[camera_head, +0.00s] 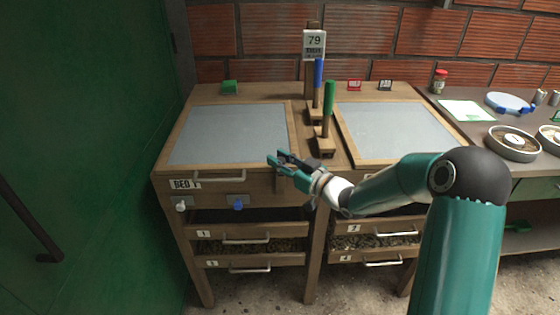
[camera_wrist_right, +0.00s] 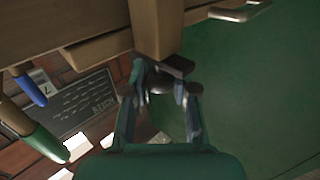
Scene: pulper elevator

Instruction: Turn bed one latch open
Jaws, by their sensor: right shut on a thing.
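The bed marked BED 1 (camera_head: 185,184) is the left one, with a grey screen top (camera_head: 230,133) and a wooden frame. My right gripper (camera_head: 281,162) is at the right end of its front edge. It is shut on what looks like the wooden bed one latch (camera_head: 278,184), a short upright piece on the front. In the wrist view the fingers of my right gripper (camera_wrist_right: 160,82) close at the end of a wooden piece (camera_wrist_right: 157,28). The fingers partly hide the grip. My left gripper is not in view.
A white knob (camera_head: 181,205) and a blue one (camera_head: 238,204) sit below the bed's front handle. Drawers (camera_head: 250,232) lie beneath. Blue (camera_head: 318,82) and green (camera_head: 328,103) handles stand between the beds. A green door (camera_head: 90,150) fills the left; a side table (camera_head: 530,160) stands right.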

